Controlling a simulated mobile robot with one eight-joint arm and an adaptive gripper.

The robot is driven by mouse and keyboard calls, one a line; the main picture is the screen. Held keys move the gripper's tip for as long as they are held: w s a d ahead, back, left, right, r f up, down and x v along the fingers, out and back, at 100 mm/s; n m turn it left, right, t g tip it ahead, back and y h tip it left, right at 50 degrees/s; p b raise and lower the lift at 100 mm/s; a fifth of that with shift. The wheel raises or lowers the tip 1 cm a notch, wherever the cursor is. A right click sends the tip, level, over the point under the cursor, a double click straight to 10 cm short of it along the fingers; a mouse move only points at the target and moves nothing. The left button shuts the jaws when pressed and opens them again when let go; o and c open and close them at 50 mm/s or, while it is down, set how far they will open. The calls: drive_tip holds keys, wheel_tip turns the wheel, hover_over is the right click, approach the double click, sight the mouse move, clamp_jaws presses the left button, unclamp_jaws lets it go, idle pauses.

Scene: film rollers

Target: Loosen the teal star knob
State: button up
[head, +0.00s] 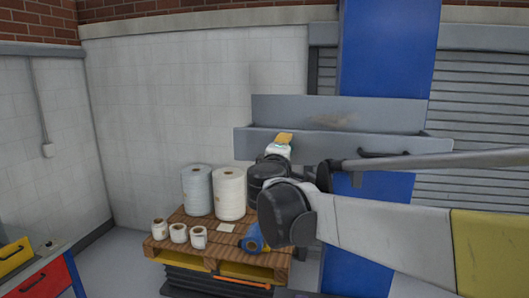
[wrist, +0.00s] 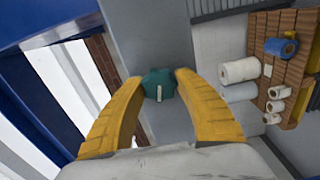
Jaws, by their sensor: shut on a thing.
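The teal star knob (wrist: 158,84) shows in the wrist view, on the grey metal face of a beam or trough (wrist: 150,35). A pale mark runs down its front. The two yellow fingers of my gripper (wrist: 160,85) are closed around the knob, one on each side. In the head view my gripper (head: 284,139) is at the front of the grey trough (head: 415,143), and the knob is hidden behind it and my arm.
A wooden pallet (head: 180,222) below holds white rolls (head: 230,193) and a blue roll (head: 252,240). A blue column (head: 385,60) stands behind the trough. A dark handle (head: 383,153) is on the trough's front. A red and yellow cabinet (head: 40,282) is at the lower left.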

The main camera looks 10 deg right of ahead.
drive_tip(key=shift+n+b, duration=0.35)
drive_tip(key=shift+n, duration=1.35)
drive_tip(key=o, duration=1.2)
drive_tip(key=shift+n, duration=0.3)
drive_tip(key=v, duration=1.2)
drive_tip(key=shift+a, duration=0.1)
drive_tip(key=shift+f, duration=0.1)
